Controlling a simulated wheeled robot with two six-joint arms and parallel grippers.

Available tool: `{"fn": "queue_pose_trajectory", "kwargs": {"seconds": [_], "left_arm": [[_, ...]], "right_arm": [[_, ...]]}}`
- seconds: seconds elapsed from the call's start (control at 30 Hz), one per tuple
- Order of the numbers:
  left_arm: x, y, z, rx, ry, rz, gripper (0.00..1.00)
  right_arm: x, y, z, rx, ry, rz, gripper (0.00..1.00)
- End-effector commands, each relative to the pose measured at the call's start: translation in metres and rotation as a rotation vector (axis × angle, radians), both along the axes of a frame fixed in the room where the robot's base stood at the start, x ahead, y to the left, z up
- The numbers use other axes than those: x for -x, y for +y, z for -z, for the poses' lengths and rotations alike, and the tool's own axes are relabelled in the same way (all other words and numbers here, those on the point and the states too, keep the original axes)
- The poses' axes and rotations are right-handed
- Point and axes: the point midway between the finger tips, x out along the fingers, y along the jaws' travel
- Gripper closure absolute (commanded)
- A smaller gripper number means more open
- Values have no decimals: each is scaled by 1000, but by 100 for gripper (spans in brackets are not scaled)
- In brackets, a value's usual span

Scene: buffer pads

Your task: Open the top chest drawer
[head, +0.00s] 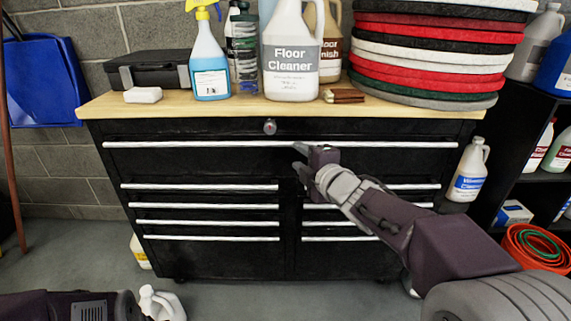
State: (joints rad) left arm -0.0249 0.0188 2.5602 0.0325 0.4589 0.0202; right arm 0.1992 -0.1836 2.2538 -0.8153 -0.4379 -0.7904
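The black tool chest (290,215) stands against the wall under a wooden top. Its top drawer (200,160) is wide, with a long silver handle (200,144) across it, and looks shut. My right gripper (299,159) is in front of the top drawer's middle, its fingers pointing left and spread apart with nothing seen between them. Its upper finger overlaps the handle in the picture; I cannot tell whether it touches. A part of my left arm shows at the bottom left; its gripper is not seen.
A lock (269,127) sits above the top handle. The wooden top (225,107) carries a spray bottle (208,60), a floor cleaner jug (290,55) and stacked pads (435,50). A shelf (515,150) stands at right. A white object (163,303) is low at left.

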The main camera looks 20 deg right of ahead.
Motion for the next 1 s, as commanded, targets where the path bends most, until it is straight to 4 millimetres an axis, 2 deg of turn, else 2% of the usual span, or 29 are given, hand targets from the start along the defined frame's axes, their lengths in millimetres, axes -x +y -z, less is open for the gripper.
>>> {"fn": "queue_pose_trajectory", "kwargs": {"seconds": [0.17, 0.4, 0.5, 0.63, 0.87, 0.9, 1.0], "left_arm": [[0, 0, 6, 0, -1, 0, 64], [0, 0, 23, 0, 0, 0, 64], [0, 0, 25, 0, 0, 0, 64], [0, 0, 26, 0, 0, 0, 64], [0, 0, 26, 0, 0, 0, 64], [0, 0, 26, 0, 0, 0, 64], [0, 0, 26, 0, 0, 0, 64]], "right_arm": [[-14, 2, 4, -2, 2, -1, 63], [-63, 8, 14, -3, 3, -1, 63], [-78, 10, 15, -2, 2, -1, 63], [-87, 11, 16, -2, 2, 0, 63], [-89, 11, 15, -2, 2, 0, 63], [-89, 11, 15, -2, 2, 0, 69], [-89, 11, 15, -3, 2, 0, 96]]}}
